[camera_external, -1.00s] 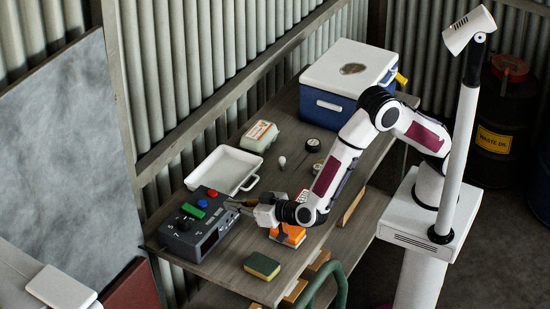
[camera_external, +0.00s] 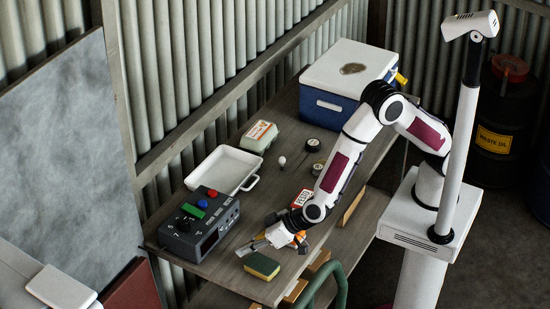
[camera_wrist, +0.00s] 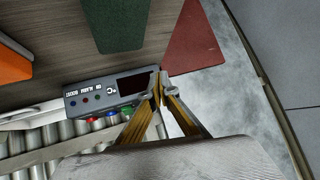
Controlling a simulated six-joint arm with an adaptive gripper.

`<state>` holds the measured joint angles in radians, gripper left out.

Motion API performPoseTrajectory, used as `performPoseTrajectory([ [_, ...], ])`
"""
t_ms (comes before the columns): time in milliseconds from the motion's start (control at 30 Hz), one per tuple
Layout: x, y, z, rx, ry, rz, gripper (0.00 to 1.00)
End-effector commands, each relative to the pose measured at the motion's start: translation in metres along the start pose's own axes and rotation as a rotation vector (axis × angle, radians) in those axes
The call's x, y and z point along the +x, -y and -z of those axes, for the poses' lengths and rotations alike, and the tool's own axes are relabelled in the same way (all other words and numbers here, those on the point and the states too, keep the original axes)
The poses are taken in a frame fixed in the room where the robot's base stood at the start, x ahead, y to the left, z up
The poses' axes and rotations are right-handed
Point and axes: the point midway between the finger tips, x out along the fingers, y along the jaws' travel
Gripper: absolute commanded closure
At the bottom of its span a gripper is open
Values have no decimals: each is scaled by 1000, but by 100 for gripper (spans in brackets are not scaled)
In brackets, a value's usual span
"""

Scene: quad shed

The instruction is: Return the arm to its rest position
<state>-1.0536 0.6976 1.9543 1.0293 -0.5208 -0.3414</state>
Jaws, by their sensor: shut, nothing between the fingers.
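My gripper (camera_external: 252,246) is shut and empty. In the external view it hangs over the front part of the workbench, just right of the grey control box (camera_external: 198,228) and behind the yellow-green sponge (camera_external: 262,265). In the wrist view the closed fingertips (camera_wrist: 155,82) lie in front of the control box (camera_wrist: 88,95), whose dark display shows beside them. The sponge's green side (camera_wrist: 120,22) is near the top of that view. My arm bends over the bench from its white pedestal on the right.
A white tray (camera_external: 250,183), an egg carton (camera_external: 259,137), a light bulb (camera_external: 282,161) and a blue cooler (camera_external: 318,103) stand farther back. An orange object (camera_wrist: 12,66) lies near the gripper, partly hidden in the external view. Corrugated wall (camera_external: 190,80) borders the bench's left side.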

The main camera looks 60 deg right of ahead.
Motion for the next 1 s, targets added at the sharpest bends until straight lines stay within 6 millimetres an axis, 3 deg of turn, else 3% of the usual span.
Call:
performPoseTrajectory([
  [200, -28, 6, -13, -19, 152, 104, 100],
  [433, -70, -9, -16, -38, 298, 175, 100],
  [667, -116, -40, -13, -57, 413, 203, 100],
  [1000, -183, -102, -8, -80, 533, 186, 100],
])
